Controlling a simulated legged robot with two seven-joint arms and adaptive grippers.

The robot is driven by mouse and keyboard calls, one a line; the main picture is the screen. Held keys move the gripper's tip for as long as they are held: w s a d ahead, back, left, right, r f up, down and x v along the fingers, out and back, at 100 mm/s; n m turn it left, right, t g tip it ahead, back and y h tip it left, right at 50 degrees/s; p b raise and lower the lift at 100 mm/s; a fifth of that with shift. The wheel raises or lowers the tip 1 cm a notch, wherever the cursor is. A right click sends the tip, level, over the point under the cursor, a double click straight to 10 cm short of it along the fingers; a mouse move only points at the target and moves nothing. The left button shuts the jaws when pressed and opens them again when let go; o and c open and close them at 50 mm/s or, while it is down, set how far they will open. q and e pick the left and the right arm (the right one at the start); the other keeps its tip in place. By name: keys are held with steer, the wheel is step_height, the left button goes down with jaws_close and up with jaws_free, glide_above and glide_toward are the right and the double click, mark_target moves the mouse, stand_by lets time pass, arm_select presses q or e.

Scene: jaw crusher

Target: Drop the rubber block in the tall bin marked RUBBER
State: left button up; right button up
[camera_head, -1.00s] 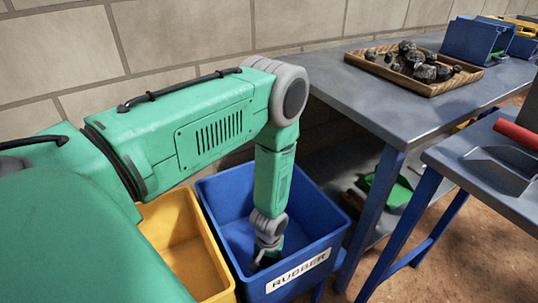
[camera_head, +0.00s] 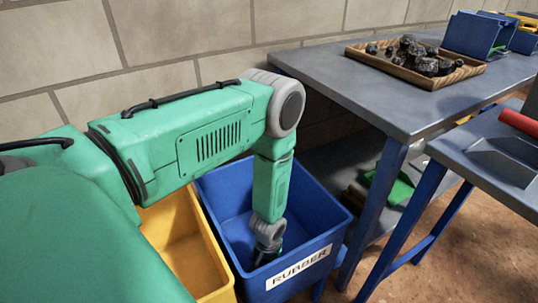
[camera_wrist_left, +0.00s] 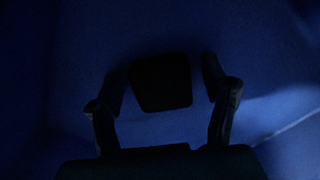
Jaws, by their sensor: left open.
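The tall blue bin marked RUBBER (camera_head: 298,272) stands beside a yellow bin. My left arm reaches down into it, with the left gripper (camera_head: 264,258) low inside; its fingertips are largely hidden by the bin's front wall. In the left wrist view the left gripper (camera_wrist_left: 165,105) is open, its two dark fingers spread apart. The black rubber block (camera_wrist_left: 161,82) shows between and beyond the fingers against the blue of the bin, with a gap on each side. The picture is dark, so I cannot tell its exact height. My right gripper is not in view.
The yellow bin (camera_head: 186,254) stands just left of the blue one. A grey table (camera_head: 390,100) behind carries a wooden tray (camera_head: 432,78) of dark rocks. A second grey table (camera_head: 490,150) is at the right. A green object (camera_head: 395,189) lies on the lower shelf.

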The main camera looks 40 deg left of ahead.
arm_select(q)
steer(key=shift+a, duration=0.1)
steer(key=shift+r, duration=0.3)
step_height(320, 180, up, 12)
steer(key=p, duration=0.4)
steer(key=shift+f+p, duration=0.2)
steer(key=shift+p, duration=0.15)
